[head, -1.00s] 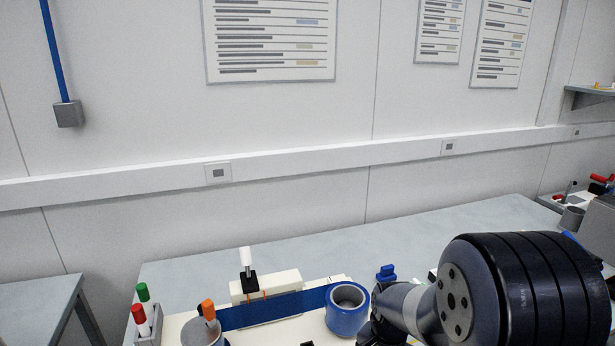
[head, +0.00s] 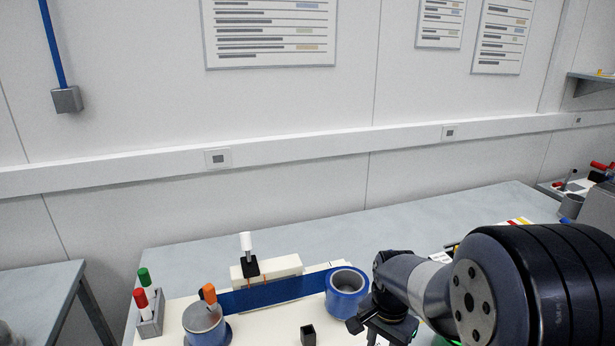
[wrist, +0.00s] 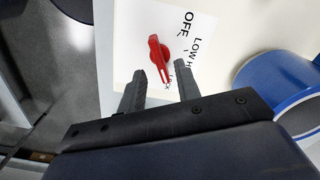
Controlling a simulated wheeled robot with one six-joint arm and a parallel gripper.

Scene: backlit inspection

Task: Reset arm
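My gripper (wrist: 160,80) is open in the wrist view, its two dark fingers apart with nothing between them. A red rotary knob (wrist: 159,52) on a white dial plate (wrist: 138,20) is just beyond the fingertips. The plate reads "OFF", "LOW" and a partly hidden word. I cannot tell the knob's height gap to the fingers. In the head view my gripper (head: 385,332) points down at the bottom edge, right of a blue-and-grey ring (head: 346,294). My arm covers the area to its right, and the knob is not visible there.
A blue cylinder shows at right in the wrist view (wrist: 275,85). The table's back strip (head: 330,228) is clear.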

